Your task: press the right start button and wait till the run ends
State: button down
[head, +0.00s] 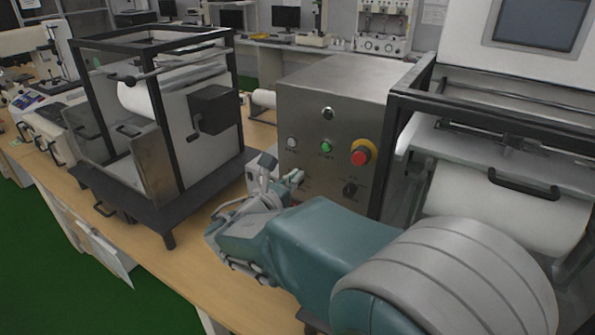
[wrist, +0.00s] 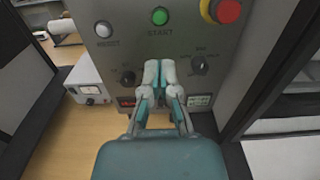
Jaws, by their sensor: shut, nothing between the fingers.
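A grey metal control box (head: 315,107) stands on the wooden bench in the head view. Its front carries a green start button (head: 326,147), a pale reset button (head: 291,143) and a red emergency stop on a yellow ring (head: 361,153). In the wrist view the green button (wrist: 160,16), under which START is printed, sits at the top centre. My gripper (wrist: 160,68) is shut and empty, in front of the panel and below the green button. I cannot tell whether its tips touch the panel. In the head view my gripper (head: 290,180) is partly hidden by my own wrist.
Two black knobs, one on the left (wrist: 127,77) and one on the right (wrist: 200,65), flank the fingers. A small white device (wrist: 88,80) stands left of the box. A black-framed machine (head: 165,110) stands left, another machine with a white roll (head: 490,205) right.

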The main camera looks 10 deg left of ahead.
aim_at(324, 148)
jog(key=x, duration=1)
jog(key=shift+w+a, duration=0.1)
jog(key=shift+w, duration=0.2)
jog(key=shift+w+d, duration=0.35)
jog(key=shift+w, duration=0.15)
